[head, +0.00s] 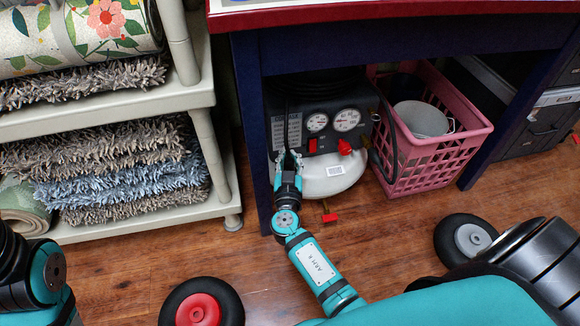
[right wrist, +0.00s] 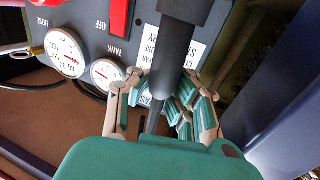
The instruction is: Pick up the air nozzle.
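The air nozzle (right wrist: 173,62) is a dark, tapered piece with a thin tip, seen in the right wrist view in front of the compressor's panel. In the head view it is too small and dark to make out clearly by the gripper. My right gripper (head: 288,158) is raised to the front left of the compressor. In the right wrist view its fingers (right wrist: 164,88) are spread on both sides of the nozzle. A small gap shows at the left finger; contact on the right is unclear. My left gripper is out of view.
The air compressor (head: 330,178) stands under a dark blue bench (head: 248,130), whose leg is close to my right arm. A pink basket (head: 428,170) holding a bucket stands at right. A shelf (head: 150,106) with rugs is at left. Wooden floor lies in front.

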